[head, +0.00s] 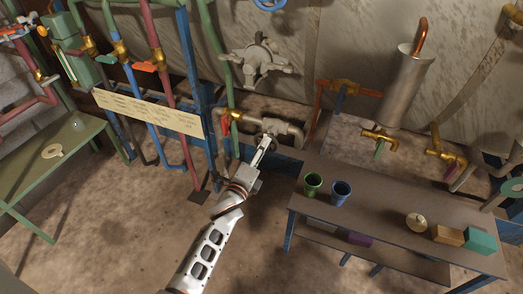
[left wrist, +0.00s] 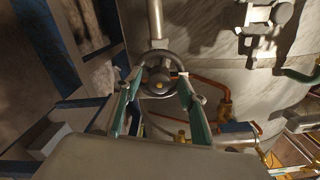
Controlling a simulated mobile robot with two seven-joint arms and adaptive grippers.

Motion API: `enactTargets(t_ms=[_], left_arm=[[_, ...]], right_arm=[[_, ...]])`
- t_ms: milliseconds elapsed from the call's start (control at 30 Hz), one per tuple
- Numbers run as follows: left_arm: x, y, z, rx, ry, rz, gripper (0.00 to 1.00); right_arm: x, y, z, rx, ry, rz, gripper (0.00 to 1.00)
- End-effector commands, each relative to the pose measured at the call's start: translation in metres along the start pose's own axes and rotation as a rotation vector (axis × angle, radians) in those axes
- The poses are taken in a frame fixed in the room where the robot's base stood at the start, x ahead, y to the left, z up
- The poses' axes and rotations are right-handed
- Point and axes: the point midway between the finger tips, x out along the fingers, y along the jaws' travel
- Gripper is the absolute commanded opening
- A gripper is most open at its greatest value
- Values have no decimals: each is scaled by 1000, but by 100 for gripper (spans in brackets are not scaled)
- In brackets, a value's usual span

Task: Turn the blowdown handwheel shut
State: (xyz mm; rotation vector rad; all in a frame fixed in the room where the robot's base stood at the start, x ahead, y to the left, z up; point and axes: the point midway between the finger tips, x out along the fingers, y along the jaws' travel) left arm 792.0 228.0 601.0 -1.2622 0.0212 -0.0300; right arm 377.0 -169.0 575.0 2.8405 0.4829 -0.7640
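The blowdown handwheel (left wrist: 157,62) is a grey ring with a brass-coloured centre, on a grey pipe, in the left wrist view. In the head view it is small and partly hidden at the grey pipe (head: 290,130) low on the vessel, just beyond my left gripper (head: 265,145). In the left wrist view my left gripper (left wrist: 160,78) is open, with its fingers spread on either side of the wheel's lower part. I cannot tell whether the fingers touch the rim. My right gripper is not in view.
A red-handled valve (head: 225,124) is left of the wheel. A brown bench (head: 375,213) at right holds a green cup (head: 313,184), a blue cup (head: 340,192) and blocks. A green table (head: 40,185) is at far left. The floor between is mostly clear.

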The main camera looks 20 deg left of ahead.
Motion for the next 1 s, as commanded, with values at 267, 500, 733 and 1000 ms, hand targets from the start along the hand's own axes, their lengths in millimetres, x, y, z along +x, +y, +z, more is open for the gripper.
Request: enactTargets(t_ms=[267, 500, 733, 1000], left_arm=[[0, 0, 0, -2, 0, 0, 41], [-21, 2, 0, -2, 0, 3, 41], [-67, 2, 0, -1, 1, 3, 41], [-109, 1, 0, -3, 1, 1, 41]], right_arm=[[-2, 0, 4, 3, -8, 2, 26], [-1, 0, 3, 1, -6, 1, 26], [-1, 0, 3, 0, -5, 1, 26], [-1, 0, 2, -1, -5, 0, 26]])
